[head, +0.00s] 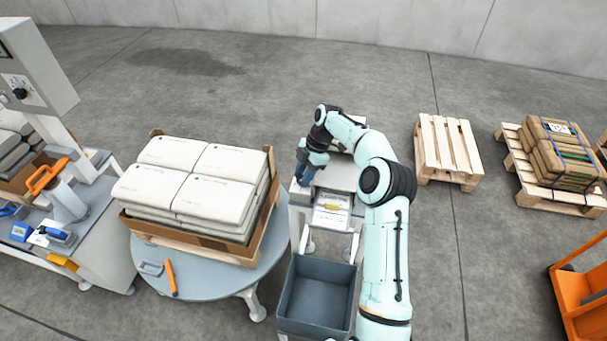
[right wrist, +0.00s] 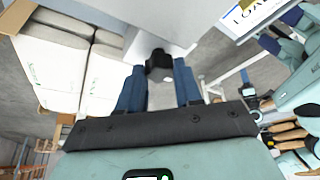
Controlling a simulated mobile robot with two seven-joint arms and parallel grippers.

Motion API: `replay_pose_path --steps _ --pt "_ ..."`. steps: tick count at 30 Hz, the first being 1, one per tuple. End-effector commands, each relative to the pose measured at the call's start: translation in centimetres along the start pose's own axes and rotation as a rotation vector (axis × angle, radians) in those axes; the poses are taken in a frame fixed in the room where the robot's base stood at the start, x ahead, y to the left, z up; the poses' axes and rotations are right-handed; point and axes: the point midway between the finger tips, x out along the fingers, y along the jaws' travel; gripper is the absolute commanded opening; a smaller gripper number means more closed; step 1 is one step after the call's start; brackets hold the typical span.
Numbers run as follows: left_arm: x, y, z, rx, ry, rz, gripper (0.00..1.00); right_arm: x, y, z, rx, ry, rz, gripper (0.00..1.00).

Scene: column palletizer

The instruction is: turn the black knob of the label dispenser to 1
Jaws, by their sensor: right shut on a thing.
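The label dispenser (head: 342,178) is a light grey box on a stand, right of the round table, with a printed label at its front. The label also shows at the top right of the right wrist view (right wrist: 250,14). My right gripper (head: 303,178) is at the dispenser's left side. In the right wrist view its blue fingers (right wrist: 159,84) are shut on the black knob (right wrist: 159,64), which stands out from the grey housing. The gripper hides the knob in the head view. The scale and the knob's setting cannot be read. My left gripper is not in the head view.
A dark grey bin (head: 317,330) stands before the dispenser. The round table (head: 205,284) holds a box of white sacks (head: 188,180). An empty pallet (head: 447,150) and a loaded pallet (head: 556,190) stand at right, with open floor between.

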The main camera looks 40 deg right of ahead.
Motion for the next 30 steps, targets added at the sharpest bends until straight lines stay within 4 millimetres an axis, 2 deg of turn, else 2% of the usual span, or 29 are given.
replay_pose_path --steps 19,20,21,30 --pt "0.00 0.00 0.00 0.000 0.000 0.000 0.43 -0.04 0.05 0.03 -0.051 -0.002 -0.020 0.04" --pt "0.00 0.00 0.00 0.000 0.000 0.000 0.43 -0.05 0.04 0.04 -0.051 -0.002 -0.020 0.38" --pt "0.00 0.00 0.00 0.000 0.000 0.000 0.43 -0.05 0.04 0.04 -0.051 -0.002 -0.020 0.44" --pt "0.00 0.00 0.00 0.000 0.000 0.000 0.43 -0.19 0.05 0.03 -0.050 -0.002 -0.020 0.44"
